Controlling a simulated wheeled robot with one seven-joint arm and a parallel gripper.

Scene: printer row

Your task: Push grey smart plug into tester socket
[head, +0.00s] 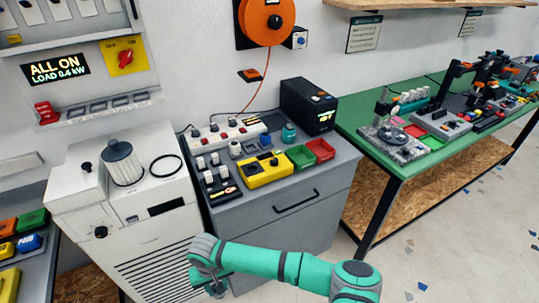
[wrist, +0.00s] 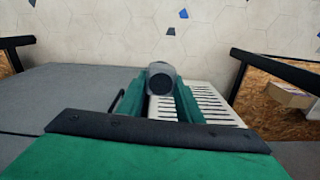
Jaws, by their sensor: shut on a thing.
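In the wrist view my gripper (wrist: 160,88) is shut on a grey rounded plug (wrist: 161,74), its dark round face toward the camera. In the head view my gripper (head: 215,287) hangs low in front of the grey cabinet and white machine, well below the worktop; the held plug cannot be made out there. A yellow box (head: 258,178) with dark fittings on top, which looks like the tester, sits on the grey cabinet top, above and right of my gripper. Its socket is too small to make out clearly.
The grey cabinet (head: 285,213) also bears a white power strip (head: 222,135), white plugs on a black tray (head: 226,191), a teal plug (head: 289,133), green (head: 300,157) and red (head: 321,149) trays and a black display box (head: 305,105). A white machine (head: 160,245) stands left.

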